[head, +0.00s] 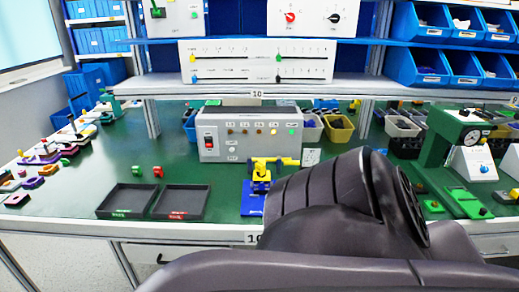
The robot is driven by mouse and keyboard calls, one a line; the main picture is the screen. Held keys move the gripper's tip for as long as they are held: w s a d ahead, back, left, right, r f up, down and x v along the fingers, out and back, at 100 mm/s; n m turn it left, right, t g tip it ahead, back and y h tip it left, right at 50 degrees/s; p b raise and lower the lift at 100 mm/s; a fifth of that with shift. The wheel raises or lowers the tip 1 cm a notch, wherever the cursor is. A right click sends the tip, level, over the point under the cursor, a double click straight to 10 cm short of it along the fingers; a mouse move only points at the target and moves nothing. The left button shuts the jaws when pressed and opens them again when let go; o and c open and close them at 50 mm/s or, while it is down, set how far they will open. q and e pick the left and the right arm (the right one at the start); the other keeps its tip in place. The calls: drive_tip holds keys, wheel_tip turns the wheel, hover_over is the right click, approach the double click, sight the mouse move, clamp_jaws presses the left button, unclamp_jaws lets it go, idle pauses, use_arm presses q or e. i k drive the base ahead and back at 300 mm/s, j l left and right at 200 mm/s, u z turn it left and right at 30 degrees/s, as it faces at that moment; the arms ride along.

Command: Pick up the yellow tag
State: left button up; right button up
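I cannot make out a piece that is clearly the yellow tag. A yellow fixture with a side arm (262,170) stands on a blue base (252,205) in front of the grey switch box (245,136). I cannot tell whether the tag is part of it. My large dark arm link fills the lower right and middle of the head view and hides the bench behind it, right of the blue base. Neither of my grippers shows.
Two black trays, one with a green label (119,214) and one with a red label (177,216), lie at the bench front. A small red piece (137,171) and green piece (157,171) lie behind them. A green press (447,150) stands right.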

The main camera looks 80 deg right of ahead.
sight(261, 167)
drive_tip(key=z, duration=2.5)
